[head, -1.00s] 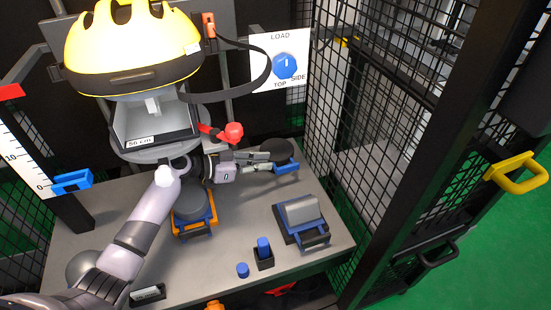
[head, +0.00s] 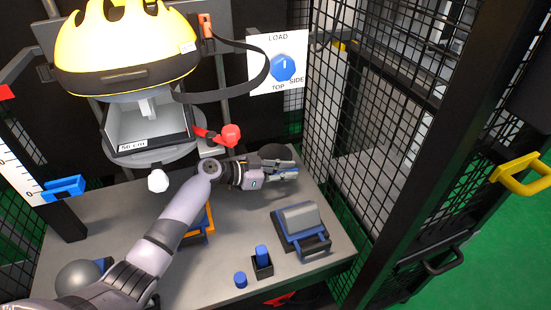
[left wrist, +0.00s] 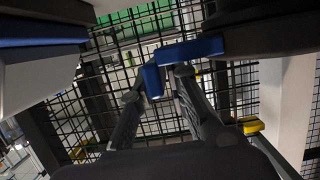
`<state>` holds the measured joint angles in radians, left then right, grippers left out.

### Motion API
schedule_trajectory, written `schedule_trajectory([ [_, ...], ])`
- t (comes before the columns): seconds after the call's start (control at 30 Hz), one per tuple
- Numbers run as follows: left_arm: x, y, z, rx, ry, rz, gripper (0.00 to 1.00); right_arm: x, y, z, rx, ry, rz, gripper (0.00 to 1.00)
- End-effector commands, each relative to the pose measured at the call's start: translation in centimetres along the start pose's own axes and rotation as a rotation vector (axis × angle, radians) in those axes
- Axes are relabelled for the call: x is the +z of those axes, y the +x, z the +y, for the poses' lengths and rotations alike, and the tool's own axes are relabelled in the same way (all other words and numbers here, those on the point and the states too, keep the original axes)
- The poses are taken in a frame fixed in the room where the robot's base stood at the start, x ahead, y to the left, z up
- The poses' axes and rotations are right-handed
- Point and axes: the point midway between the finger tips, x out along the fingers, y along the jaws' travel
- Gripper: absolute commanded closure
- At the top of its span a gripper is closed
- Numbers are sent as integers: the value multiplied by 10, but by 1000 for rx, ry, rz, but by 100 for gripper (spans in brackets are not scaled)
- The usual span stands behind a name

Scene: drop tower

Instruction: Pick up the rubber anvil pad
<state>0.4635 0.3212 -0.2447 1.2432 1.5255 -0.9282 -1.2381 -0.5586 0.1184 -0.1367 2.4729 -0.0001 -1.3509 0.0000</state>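The rubber anvil pad is, as far as I can tell, the dark round disc (head: 277,152) at the back right of the bench. My left gripper (head: 293,171) reaches in at the pad's near side and covers most of its blue handle. In the left wrist view the handle (left wrist: 190,50) runs from a dark body at upper right, and its blue end block (left wrist: 152,80) lies between my spread left fingertips (left wrist: 157,86). The fingers look open around the handle, with small gaps. My right gripper is not in view.
A grey anvil in a blue cradle (head: 300,219) and a blue peg in a black block (head: 262,262) stand nearer on the bench. An orange holder (head: 208,222) is partly behind my arm. The yellow helmet (head: 120,50) hangs above; a mesh cage wall (head: 380,140) bounds the right.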

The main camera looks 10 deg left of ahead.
Motion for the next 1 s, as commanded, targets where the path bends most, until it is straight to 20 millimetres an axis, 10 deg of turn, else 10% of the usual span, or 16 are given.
schedule_trajectory([
  [0.27, 0, 0, 0, 0, 0, 0, 100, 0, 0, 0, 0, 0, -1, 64],
  [1.0, -2, -1, 0, -1, 2, 2, 100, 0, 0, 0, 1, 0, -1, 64],
])
